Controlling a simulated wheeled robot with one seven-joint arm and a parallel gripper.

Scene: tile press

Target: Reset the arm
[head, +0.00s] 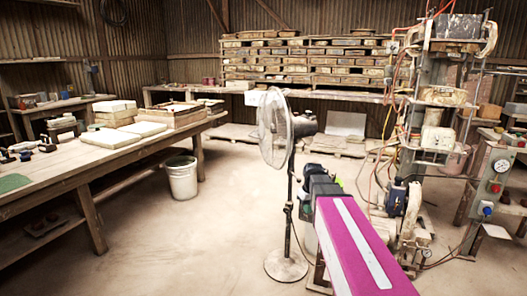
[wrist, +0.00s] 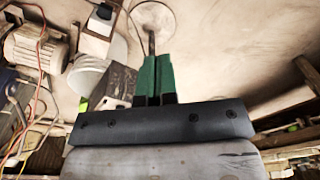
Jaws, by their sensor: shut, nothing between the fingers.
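My gripper (wrist: 158,60) shows in the wrist view as two green fingers side by side, shut with nothing between them. It points toward the bare floor near a round stand base (wrist: 155,18). In the head view my magenta arm with a white stripe reaches forward from the lower right. It ends in dark parts beside the standing fan, and I cannot make out the fingers there.
The standing fan (head: 274,128) is close left of my arm. The press (head: 437,130) with hoses and the gauge panel (head: 492,185) stand at right. A motor (wrist: 35,48) shows in the wrist view. A workbench (head: 60,185) and bucket (head: 181,180) are at left, with open floor between.

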